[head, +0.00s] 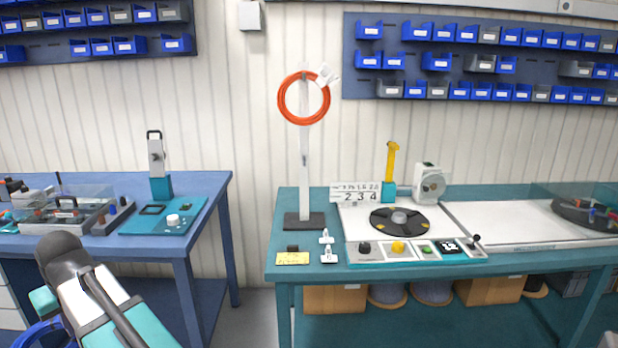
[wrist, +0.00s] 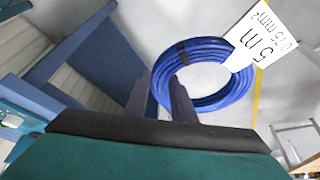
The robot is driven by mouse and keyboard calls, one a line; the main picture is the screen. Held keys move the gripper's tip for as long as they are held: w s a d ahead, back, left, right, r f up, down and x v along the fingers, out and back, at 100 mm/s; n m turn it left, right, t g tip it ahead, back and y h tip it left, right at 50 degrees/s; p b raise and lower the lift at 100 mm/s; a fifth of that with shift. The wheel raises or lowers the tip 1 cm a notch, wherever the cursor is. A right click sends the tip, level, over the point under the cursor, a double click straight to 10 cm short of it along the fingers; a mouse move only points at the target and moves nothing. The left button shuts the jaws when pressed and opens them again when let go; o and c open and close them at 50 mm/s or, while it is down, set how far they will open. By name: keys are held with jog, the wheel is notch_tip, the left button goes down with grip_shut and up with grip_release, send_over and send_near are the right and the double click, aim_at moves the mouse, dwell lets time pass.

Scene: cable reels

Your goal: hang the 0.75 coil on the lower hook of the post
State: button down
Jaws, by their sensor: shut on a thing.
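The 0.75 coil (wrist: 205,97) is a blue cable ring with a dark tie, and its white tag reads "5 m 0.75 mm²". My gripper (wrist: 162,92) is shut on the rim of this coil at its left side in the wrist view. Part of the blue coil (head: 38,335) also shows at the lower left corner of the head view, beside my arm. The white post (head: 304,180) stands upright on a dark base on the right bench. An orange coil (head: 281,103) with a white tag hangs near its top. The lower hook (head: 304,159) is a small dark spot below it, hard to make out.
The teal bench (head: 300,267) holds a winding machine with a black turntable (head: 400,219) right of the post. A yellow note (head: 292,259) and small white tags lie before the post. A blue bench (head: 215,185) stands left, with a floor gap between the benches.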

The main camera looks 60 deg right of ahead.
jog(key=w+d+r+m+t+h+p, duration=0.1)
jog(key=d+r+m+t+h+p, duration=0.15)
jog(key=d, duration=1.25)
jog(key=w+d+r+m+t+h+p, duration=0.1)
jog(key=w+d+r+h+p, duration=0.15)
jog(key=d, duration=1.25)
jog(key=d+r+m+t+h+p, duration=0.1)
jog(key=d+r+t+h+p, duration=0.15)
jog(key=d, duration=1.15)
jog(key=s+d+r+t+h+p, duration=0.1)
jog(key=s+d+r+h, duration=0.3)
jog(key=d, duration=0.5)
jog(key=s+d+r+t+h+p, duration=0.1)
jog(key=s+d+r+h+p, duration=0.1)
jog(key=s+d, duration=0.55)
jog(key=s+d+r+t+h+p, duration=0.2)
jog(key=s+d+r+p, duration=0.1)
jog(key=s+d, duration=0.7)
jog(key=s+r, duration=0.1)
jog(key=s, duration=0.3)
jog(key=shift+s+t, duration=0.15)
jog(key=shift+t, duration=0.25)
jog(key=shift+d+n+h, duration=0.2)
jog(key=shift+n+h, duration=0.05)
